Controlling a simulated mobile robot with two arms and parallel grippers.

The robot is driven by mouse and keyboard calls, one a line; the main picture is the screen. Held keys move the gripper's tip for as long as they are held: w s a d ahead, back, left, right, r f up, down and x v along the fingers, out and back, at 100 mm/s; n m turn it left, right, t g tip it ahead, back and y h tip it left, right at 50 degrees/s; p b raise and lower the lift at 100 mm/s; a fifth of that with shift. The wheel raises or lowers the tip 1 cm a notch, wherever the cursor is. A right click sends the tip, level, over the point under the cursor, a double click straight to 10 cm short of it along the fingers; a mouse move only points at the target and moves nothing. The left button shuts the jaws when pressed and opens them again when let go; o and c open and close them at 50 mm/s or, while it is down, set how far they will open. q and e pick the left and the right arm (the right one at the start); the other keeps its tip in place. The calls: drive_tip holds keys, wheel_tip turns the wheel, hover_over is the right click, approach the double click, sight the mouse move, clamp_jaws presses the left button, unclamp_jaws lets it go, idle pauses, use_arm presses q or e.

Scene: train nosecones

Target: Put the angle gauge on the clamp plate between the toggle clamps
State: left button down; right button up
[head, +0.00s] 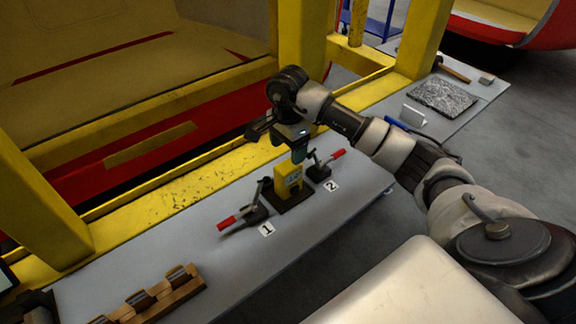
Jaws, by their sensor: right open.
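The yellow angle gauge (288,179) stands upright on the dark clamp plate (290,201). It is between the two red-handled toggle clamps, the left one (254,212) by label 1 and the right one (319,170) by label 2. My right gripper (298,153) is open, just above and behind the top of the gauge. I cannot tell whether its fingers touch the gauge. My left gripper is not in view.
The clamps stand on a long grey bench (215,262) beside a yellow frame (180,192). A wooden rack (160,298) with metal parts lies at the near left. A speckled slab (442,95) and a hammer (455,70) lie at the far right. The bench between rack and clamps is clear.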

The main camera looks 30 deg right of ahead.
drive_tip(key=shift+r, duration=1.7)
